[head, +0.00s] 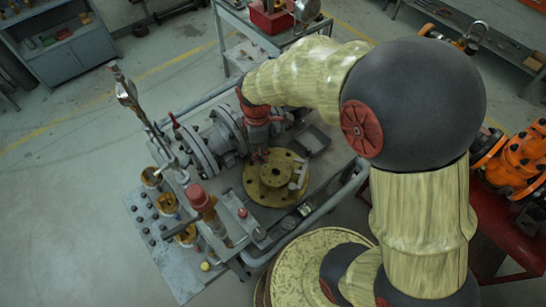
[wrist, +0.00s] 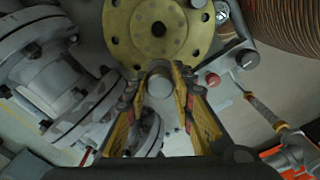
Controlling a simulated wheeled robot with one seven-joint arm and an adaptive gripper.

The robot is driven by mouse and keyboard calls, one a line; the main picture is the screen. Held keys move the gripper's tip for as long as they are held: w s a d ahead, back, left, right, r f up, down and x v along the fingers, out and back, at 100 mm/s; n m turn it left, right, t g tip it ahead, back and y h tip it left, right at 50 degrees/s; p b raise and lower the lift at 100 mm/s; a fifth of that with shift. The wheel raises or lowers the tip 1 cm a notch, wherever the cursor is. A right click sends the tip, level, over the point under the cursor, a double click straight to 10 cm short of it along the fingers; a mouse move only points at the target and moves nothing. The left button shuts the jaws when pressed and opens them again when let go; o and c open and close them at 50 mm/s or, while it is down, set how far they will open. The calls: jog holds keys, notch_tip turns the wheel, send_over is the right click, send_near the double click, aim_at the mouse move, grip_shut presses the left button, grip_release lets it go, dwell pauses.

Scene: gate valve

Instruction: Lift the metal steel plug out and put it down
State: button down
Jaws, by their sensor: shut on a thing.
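The steel plug (wrist: 159,87) shows in the wrist view as a grey round metal piece between my fingers. My gripper (wrist: 158,70) is shut on it. The yellow round flange (wrist: 122,22), with bolt holes and a dark centre opening, lies just beyond my fingertips in the wrist view. In the head view my gripper (head: 259,153) hangs over the back left edge of the flange (head: 268,194). The plug cannot be made out there. I cannot tell how far it is above the surface beneath.
A grey flanged valve body (head: 215,142) stands close on the left of my gripper. A dark shallow tray (head: 314,141) sits behind and right of the flange. A red-topped post (head: 197,195) and a red button (head: 242,213) stand at the front left.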

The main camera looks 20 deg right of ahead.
jog(key=w+a+r+p, duration=0.2)
jog(key=a+r+p, duration=0.2)
jog(key=a+r, duration=0.4)
jog(key=shift+a+r, duration=0.15)
jog(key=shift+a, duration=0.1)
dwell(0.9)
jog(key=shift+w, duration=0.1)
